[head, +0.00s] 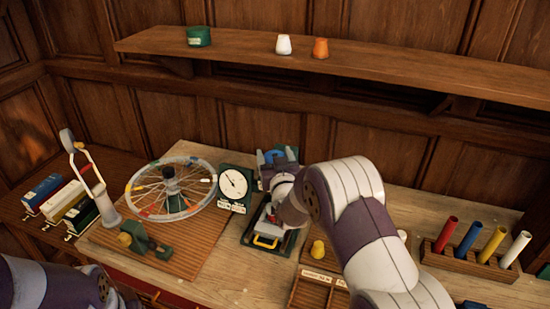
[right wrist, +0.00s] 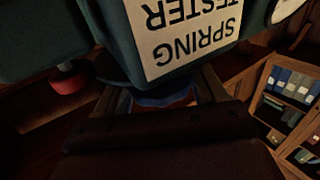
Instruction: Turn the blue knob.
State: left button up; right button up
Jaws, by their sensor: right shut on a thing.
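The blue knob (head: 274,155) is on the dark green spring tester (head: 252,232), near its top, in the head view. My right gripper (head: 276,159) is at the knob, shut on it, with the wrist covering much of the tester. In the right wrist view, a blue part of the knob (right wrist: 158,101) shows between the fingers, below the upside-down "SPRING TESTER" label (right wrist: 195,35). Most of the knob is hidden there. My left gripper (head: 125,296) is only partly in view at the bottom left, and its jaws cannot be made out.
A dial gauge (head: 233,183) stands close left of the tester, beside a spoked wheel (head: 150,187). A rack of coloured cylinders (head: 468,265) is at the right. A shelf (head: 400,70) runs along the wall above. My right arm covers the bench's middle right.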

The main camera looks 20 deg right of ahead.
jog(key=shift+f+n+y+b, duration=0.15)
jog(key=shift+n+y+b, duration=0.4)
jog(key=shift+y, duration=0.25)
pick_arm(q)
jog(key=shift+f, duration=0.9)
pick_arm(e)
jog(key=o, duration=1)
jog(key=shift+c, duration=0.2)
jog(key=shift+s, duration=0.4)
pick_arm(q)
notch_tip(320, 180, down, 4)
jog(key=b, duration=0.3)
jog(key=shift+r, duration=0.1)
pick_arm(e)
jog(key=s, duration=1.2)
jog(key=shift+d, duration=0.15)
